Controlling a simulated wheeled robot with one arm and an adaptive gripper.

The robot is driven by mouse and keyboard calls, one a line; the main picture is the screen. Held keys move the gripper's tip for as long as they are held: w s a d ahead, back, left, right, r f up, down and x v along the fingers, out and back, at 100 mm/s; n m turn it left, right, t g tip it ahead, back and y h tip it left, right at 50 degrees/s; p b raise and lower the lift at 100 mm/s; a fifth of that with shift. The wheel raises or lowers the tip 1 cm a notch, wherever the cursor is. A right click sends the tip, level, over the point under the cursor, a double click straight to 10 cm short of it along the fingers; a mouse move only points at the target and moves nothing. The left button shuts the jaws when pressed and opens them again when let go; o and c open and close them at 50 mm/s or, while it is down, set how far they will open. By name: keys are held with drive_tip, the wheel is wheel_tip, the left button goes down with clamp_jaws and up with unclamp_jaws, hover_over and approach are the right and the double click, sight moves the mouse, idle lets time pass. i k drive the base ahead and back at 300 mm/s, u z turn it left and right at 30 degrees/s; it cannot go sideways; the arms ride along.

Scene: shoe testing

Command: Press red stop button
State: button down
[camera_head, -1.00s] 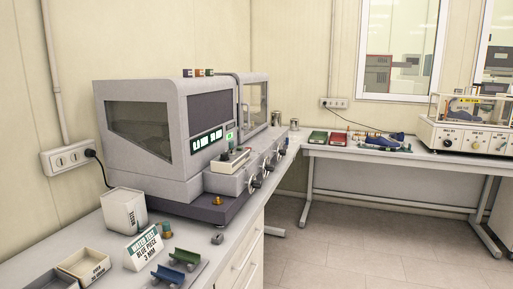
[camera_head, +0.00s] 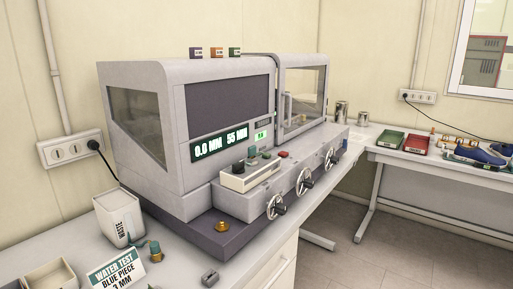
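The grey testing machine (camera_head: 225,70) stands on the left bench with a lit display (camera_head: 220,142) reading what looks like 0.0 MM and 55 MM. A small red piece (camera_head: 283,154), which looks like the red button, sits on top of the machine's front ledge, right of a small cream box (camera_head: 246,175) with dark green parts on it. It is too small to tell its exact shape. My gripper is not in view.
Several handwheels (camera_head: 304,181) stick out from the machine's front. A brass knob (camera_head: 221,226) sits on its dark base. A waste bin (camera_head: 118,217) and water test sign (camera_head: 117,270) stand on the bench at front left. Floor (camera_head: 400,240) is clear at right.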

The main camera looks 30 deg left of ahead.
sight(282, 153)
drive_tip(key=u, duration=1)
drive_tip(key=i, duration=0.95)
drive_tip(key=u, duration=1.15)
